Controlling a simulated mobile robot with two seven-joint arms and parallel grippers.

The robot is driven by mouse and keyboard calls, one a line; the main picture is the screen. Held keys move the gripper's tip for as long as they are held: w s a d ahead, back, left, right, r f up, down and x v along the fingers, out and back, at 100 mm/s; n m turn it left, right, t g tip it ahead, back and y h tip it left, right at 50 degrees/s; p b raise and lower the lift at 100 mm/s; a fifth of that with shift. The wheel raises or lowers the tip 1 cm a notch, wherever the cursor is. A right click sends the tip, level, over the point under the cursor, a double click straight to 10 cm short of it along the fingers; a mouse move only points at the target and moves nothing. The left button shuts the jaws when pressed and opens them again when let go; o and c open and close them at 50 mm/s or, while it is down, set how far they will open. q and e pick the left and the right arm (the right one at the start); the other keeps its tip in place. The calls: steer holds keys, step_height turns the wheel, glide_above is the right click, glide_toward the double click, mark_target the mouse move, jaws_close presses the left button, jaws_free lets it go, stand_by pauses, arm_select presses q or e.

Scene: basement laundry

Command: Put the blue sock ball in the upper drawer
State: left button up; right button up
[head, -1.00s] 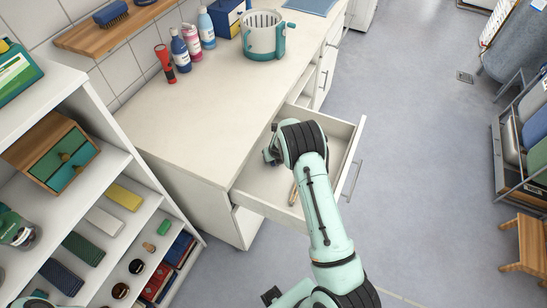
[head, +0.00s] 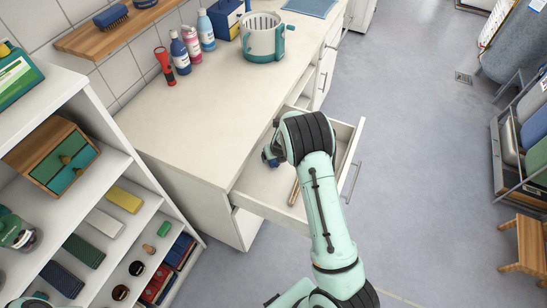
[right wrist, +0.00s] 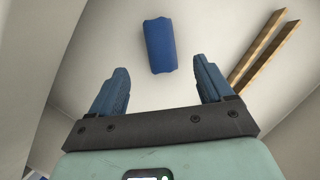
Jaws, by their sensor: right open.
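The upper drawer (head: 256,204) is pulled out from the white counter unit. In the right wrist view, a rounded blue bundle, the blue sock ball (right wrist: 160,45), lies on the pale drawer floor beyond my fingertips and apart from them. My right gripper (right wrist: 162,78) is open and empty, with a blue-grey finger on each side. In the head view my right arm reaches over the drawer, and my right gripper (head: 270,158) is partly hidden by its wrist. My left gripper is not in view.
Two wooden sticks (right wrist: 263,55) lie in the drawer, right of the sock ball in the wrist view. The countertop (head: 205,120) is clear in front; bottles and a white-and-teal basket (head: 262,42) stand behind. A filled shelf (head: 110,165) stands left.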

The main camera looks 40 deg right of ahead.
steer(key=p+v, duration=0.1)
steer(key=v, duration=0.5)
steer(key=shift+d, duration=0.1)
stand_by(0.3)
